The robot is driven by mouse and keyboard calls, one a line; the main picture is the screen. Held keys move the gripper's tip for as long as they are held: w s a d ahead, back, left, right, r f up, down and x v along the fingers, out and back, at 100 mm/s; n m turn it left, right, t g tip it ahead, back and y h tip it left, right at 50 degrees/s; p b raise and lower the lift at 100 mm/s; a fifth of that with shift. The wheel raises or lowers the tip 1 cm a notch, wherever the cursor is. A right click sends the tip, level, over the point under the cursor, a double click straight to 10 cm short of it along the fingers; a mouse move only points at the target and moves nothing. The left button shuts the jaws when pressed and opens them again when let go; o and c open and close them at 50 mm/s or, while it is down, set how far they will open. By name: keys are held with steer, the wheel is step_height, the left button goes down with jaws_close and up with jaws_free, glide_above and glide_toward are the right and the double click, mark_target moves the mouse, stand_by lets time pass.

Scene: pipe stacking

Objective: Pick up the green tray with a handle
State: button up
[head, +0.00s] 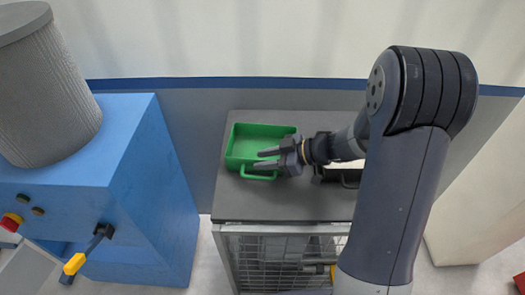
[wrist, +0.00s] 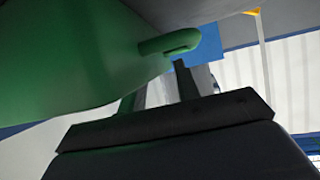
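The green tray (head: 240,150) sits on the grey top of a cart in the head view. Its handle (head: 260,177) sticks out from its front side. My gripper (head: 266,159) comes in from the right, its two fingers apart and pointing left at the tray's front right part, close to the handle. I cannot tell whether they touch the tray. In the wrist view the green tray (wrist: 75,50) fills the upper left, with its handle (wrist: 170,43) just beyond the fingertips. Nothing shows between the fingers.
The cart top (head: 285,205) is bare in front of the tray. A dark tray-like thing (head: 343,180) stands to the right, partly hidden by my arm. A blue machine (head: 120,170) with a grey cylinder (head: 45,95) is at the left. A wall runs behind the cart.

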steer(key=shift+c, duration=0.4)
jaws_close()
steer(key=shift+r, duration=0.15)
